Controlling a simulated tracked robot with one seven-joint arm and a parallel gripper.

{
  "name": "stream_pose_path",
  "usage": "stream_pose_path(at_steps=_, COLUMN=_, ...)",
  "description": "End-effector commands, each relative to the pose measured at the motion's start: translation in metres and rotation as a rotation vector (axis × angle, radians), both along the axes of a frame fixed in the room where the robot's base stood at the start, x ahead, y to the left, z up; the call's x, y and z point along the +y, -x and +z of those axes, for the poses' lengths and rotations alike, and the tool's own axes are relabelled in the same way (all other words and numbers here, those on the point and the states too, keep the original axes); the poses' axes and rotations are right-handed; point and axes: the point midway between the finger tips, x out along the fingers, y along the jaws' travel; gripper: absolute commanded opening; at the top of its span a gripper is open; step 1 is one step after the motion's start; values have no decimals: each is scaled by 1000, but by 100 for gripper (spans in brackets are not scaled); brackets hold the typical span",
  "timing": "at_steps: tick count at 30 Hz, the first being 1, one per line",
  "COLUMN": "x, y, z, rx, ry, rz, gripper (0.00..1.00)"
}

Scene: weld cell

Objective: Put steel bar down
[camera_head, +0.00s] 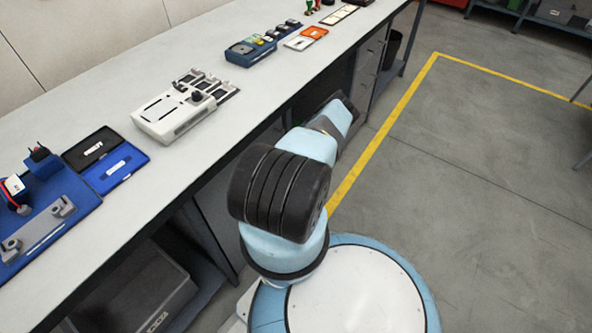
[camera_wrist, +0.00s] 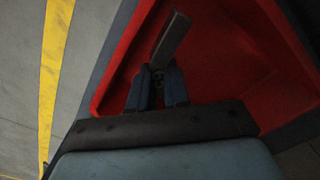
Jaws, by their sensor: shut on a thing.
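In the wrist view, the steel bar (camera_wrist: 171,40) is a dark grey flat bar. It stands out at a tilt from between the fingers of my gripper (camera_wrist: 158,82). The gripper is shut on its near end. Bar and gripper are over or inside a red-walled container (camera_wrist: 255,50) with a dark grey rim. I cannot tell whether the bar touches the container. In the head view my arm reaches away beside the bench, and the gripper and bar are hidden.
A long pale bench (camera_head: 105,210) holds a white device (camera_head: 180,107), a blue fixture board (camera_head: 45,225), a blue-and-black case (camera_head: 105,160) and a blue tray (camera_head: 250,52). A yellow floor line (camera_head: 395,115) runs right of the arm. The grey floor (camera_head: 480,150) there is clear.

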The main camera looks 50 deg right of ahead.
Motion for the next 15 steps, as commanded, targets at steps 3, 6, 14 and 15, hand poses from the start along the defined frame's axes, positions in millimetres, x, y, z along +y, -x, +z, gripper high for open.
stream_pose_path(at_steps=3, x=0, y=-2, z=-4, rx=1, ry=-1, rz=2, gripper=0)
stream_pose_path(at_steps=6, x=2, y=-6, z=-11, rx=0, ry=-1, rz=5, gripper=0)
stream_pose_path(at_steps=14, x=4, y=-8, z=-33, rx=1, ry=-1, rz=11, gripper=0)
stream_pose_path(at_steps=15, x=4, y=-8, z=-34, rx=0, ry=0, rz=12, gripper=0)
